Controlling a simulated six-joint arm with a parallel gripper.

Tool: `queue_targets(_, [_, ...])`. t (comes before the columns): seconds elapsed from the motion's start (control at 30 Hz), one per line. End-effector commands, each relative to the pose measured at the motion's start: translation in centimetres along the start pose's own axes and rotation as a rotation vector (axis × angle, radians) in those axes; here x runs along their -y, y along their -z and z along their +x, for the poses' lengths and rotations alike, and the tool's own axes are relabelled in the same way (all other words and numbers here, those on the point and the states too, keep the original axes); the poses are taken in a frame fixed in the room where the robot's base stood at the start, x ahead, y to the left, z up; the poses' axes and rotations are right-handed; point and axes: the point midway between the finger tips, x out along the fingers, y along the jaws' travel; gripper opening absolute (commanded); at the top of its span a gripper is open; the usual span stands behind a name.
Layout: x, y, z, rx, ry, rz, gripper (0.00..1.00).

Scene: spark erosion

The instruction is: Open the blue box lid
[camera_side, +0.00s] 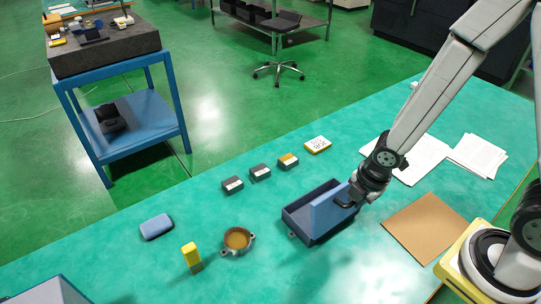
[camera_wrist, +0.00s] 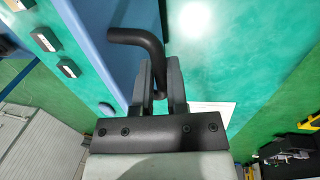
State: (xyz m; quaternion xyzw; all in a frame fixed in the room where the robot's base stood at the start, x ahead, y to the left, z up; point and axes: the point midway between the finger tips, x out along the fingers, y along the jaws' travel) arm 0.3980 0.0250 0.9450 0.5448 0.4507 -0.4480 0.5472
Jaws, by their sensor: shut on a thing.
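The blue box (camera_side: 297,224) stands on the green table in the side view, with its dark inside partly visible. Its lighter blue lid (camera_side: 328,211) stands steeply tilted up above the box. My gripper (camera_side: 348,200) is at the right face of the lid, shut on its black handle. In the wrist view, the bent black handle (camera_wrist: 138,37) runs from the blue lid (camera_wrist: 90,35) down between the fingers of my gripper (camera_wrist: 160,82). The lid's hinge is hidden.
A round brown-filled pot (camera_side: 237,240), a yellow block (camera_side: 191,255) and a blue rounded case (camera_side: 156,227) lie left of the box. Several small dark blocks (camera_side: 260,174) sit behind it. A brown sheet (camera_side: 425,228) and papers (camera_side: 415,160) lie to the right.

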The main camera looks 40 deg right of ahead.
Motion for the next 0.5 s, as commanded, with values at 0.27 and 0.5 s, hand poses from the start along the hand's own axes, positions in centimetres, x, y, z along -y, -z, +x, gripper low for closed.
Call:
queue_targets(0.27, [0.00,-0.07,-0.07,0.001,0.000,-0.002,0.00])
queue_targets(0.5, [-0.05,-0.04,-0.06,0.001,-0.001,0.000,0.53])
